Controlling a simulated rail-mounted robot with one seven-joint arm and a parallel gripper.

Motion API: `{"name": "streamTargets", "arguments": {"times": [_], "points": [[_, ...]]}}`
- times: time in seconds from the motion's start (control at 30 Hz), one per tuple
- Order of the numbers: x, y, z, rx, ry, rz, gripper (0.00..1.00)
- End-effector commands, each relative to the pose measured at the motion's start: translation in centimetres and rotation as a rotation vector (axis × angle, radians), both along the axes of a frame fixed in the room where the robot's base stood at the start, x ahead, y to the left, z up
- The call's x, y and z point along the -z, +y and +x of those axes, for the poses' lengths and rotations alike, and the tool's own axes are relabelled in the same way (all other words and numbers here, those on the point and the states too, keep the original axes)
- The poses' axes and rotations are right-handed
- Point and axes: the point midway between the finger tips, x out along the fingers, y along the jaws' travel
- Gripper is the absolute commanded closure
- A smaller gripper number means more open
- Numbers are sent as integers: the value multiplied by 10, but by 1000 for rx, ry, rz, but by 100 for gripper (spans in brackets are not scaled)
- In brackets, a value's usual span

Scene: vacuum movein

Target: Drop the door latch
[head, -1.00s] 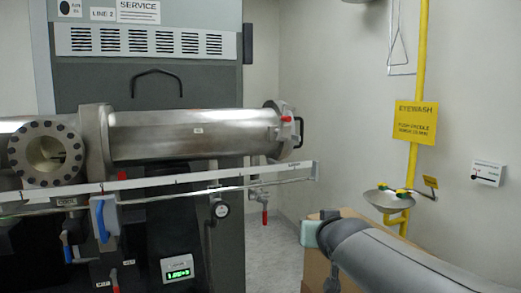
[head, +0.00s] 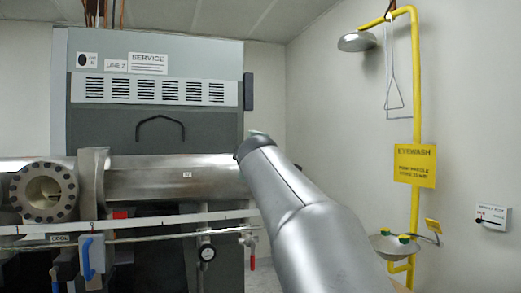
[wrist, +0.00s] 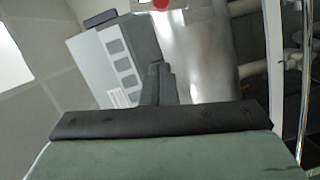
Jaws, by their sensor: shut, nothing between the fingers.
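The steel chamber tube (head: 165,180) runs across the left of the head view. My arm covers its right end, so the door and latch there are hidden in that view. In the wrist view, a red round knob (wrist: 168,3) on a pale plate shows at the top edge, cut off by the frame, at the end of the shiny tube (wrist: 200,50). It appears to be part of the door's latch. My gripper (wrist: 158,72) is shut and empty, pointing toward the tube end, apart from the knob. In the head view my arm hides the fingers.
A grey cabinet (head: 150,130) with vents stands behind the tube. A white rail (head: 150,222) runs below it, with a gauge (head: 207,253) under it. A yellow eyewash and shower pipe (head: 416,110) stands at the right wall.

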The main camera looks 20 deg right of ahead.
Motion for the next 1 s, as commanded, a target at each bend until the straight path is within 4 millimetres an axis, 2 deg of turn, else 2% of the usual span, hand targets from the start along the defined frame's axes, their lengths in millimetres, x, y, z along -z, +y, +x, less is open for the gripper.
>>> {"name": "streamTargets", "arguments": {"times": [0.03, 0.23, 0.37, 0.5, 1.0], "points": [[-8, -4, 10, 4, 5, -1, 100], [-4, -21, 42, 8, 2, 3, 100], [3, -38, 37, 6, -1, 6, 100], [11, -46, 37, 4, 0, 4, 100], [12, -53, 36, -1, -2, 2, 100]]}}
